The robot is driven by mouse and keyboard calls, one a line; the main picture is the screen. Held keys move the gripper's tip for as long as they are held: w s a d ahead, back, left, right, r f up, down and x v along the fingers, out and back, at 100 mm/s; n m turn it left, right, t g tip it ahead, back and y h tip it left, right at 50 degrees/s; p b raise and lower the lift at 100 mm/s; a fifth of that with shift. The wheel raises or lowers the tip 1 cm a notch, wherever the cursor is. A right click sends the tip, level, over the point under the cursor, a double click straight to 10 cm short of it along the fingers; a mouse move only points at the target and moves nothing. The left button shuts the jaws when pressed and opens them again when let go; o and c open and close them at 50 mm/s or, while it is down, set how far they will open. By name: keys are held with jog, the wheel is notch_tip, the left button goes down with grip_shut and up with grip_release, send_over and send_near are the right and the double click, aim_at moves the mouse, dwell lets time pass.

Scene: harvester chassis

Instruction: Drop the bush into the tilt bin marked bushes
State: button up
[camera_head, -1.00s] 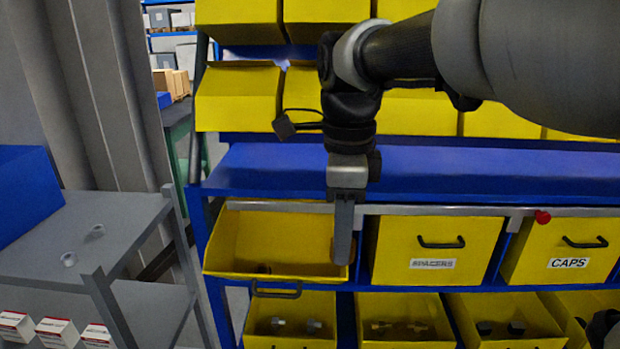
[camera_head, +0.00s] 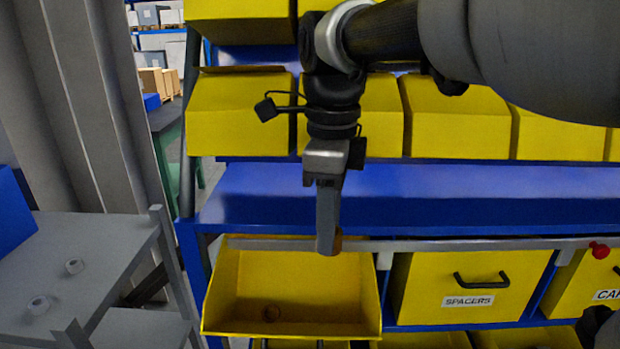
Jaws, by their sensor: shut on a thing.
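My gripper (camera_head: 328,246) points straight down and is shut on a small brown bush (camera_head: 338,241), mostly hidden behind the finger. In the picture, the fingertip overlaps the upper right part of a yellow tilt bin (camera_head: 228,287) that is tipped open. Its height above the bin is hard to judge.
A closed yellow bin marked SPACERS (camera_head: 490,272) stands to the right, with a partly cut-off bin marked CA (camera_head: 606,275) beyond it. A blue shelf (camera_head: 430,195) and upper yellow bins lie behind my arm.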

jog(key=shift+s+f+b, duration=0.15)
jog(key=shift+f+b, duration=0.45)
jog(key=shift+f, duration=0.1)
notch_tip(320, 180, down, 6)
jog(key=b, duration=0.5)
jog(key=shift+f+b, duration=0.2)
jog(key=shift+b, duration=0.2)
jog(key=o, duration=1.2)
jog(key=shift+c, duration=0.2)
jog(key=shift+r, duration=0.1)
notch_tip(320, 180, up, 17)
jog(key=p, duration=0.3)
jog(key=shift+r, duration=0.15)
